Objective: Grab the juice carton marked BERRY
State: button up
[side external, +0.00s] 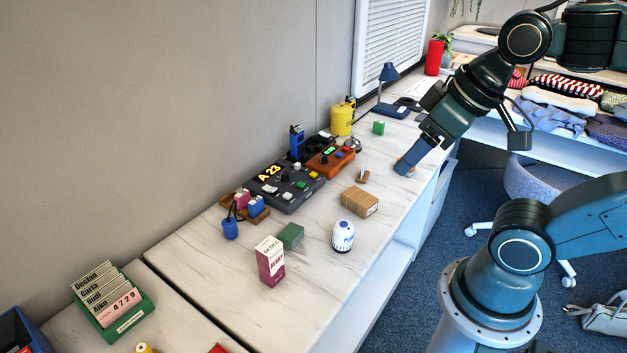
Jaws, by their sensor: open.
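The juice carton (270,262) stands upright on the white marbled counter, in the lower middle of the side external view. It is white at the top and magenta below, with small lettering that looks like BERRY on the magenta part. My gripper (428,141) is far from it, up and to the right, near the counter's right edge. The gripper points down and is open. A blue piece with an orange end (411,158) shows just below it; I cannot tell whether it touches the jaws.
A green box (291,236) is close behind the carton, with a white round-topped container (343,236) to its right. A cardboard box (360,202) and a dark control panel (288,187) are farther back. The counter in front of the carton is clear.

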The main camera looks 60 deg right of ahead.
jog(key=n+g+y, duration=0.2)
jog(key=n+g, duration=0.3)
jog(key=n, duration=1.2)
send_over(271, 244)
jog(key=d, duration=0.1)
jog(key=f, duration=1.7)
jog(key=shift+s+d, duration=0.2)
jog(key=shift+w+a+f+n+g, duration=0.15)
jog(key=shift+f+n+g, duration=0.15)
jog(key=shift+f+n, duration=0.15)
jog(key=shift+f, duration=0.15)
jog(key=f, duration=0.5)
jog(key=a+f, duration=0.1)
jog(key=f, duration=0.2)
jog(key=shift+a+f, duration=0.1)
